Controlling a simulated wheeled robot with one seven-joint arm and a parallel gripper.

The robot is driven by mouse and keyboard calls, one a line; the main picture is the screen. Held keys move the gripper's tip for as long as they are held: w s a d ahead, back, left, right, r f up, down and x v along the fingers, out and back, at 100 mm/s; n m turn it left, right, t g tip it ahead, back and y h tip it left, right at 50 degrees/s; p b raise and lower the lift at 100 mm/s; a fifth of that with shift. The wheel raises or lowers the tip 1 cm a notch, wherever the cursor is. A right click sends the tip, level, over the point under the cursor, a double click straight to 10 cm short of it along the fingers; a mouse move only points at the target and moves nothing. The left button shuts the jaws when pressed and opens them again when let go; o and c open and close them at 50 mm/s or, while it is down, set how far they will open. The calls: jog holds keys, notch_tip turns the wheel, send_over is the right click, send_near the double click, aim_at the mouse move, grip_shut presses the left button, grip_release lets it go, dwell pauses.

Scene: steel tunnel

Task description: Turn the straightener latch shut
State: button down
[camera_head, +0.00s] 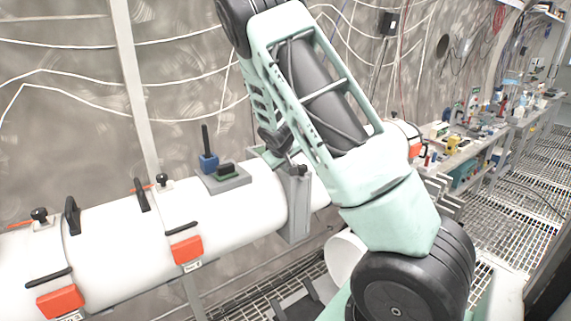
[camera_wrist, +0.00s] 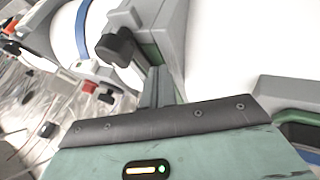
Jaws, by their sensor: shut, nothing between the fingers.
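The straightener appears to be the grey clamp-like fitting around the white pipe, with an upright grey bracket (camera_head: 297,205) in the head view. In the wrist view a black latch knob (camera_wrist: 116,46) sits on its grey body, beside a green strip. My gripper (camera_wrist: 158,86) shows as narrow grey fingers, closed together and empty, just right of and below the knob. Whether the fingers touch the knob cannot be told. In the head view my arm covers much of the fitting, and my fingers cannot be made out clearly there.
The white pipe (camera_head: 110,240) runs across the left, with orange-tagged clamps (camera_head: 187,250) and black handles. A grey block with a blue knob (camera_head: 208,162) stands on top. A cluttered bench (camera_head: 470,150) lies at right, beside a grated walkway (camera_head: 500,205).

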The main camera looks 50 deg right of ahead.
jog(key=shift+d+m+g+b, duration=0.3)
jog(key=shift+d+m+b, duration=0.2)
jog(key=shift+d, duration=0.1)
jog(key=shift+s+a, duration=0.1)
jog(key=shift+a, duration=0.05)
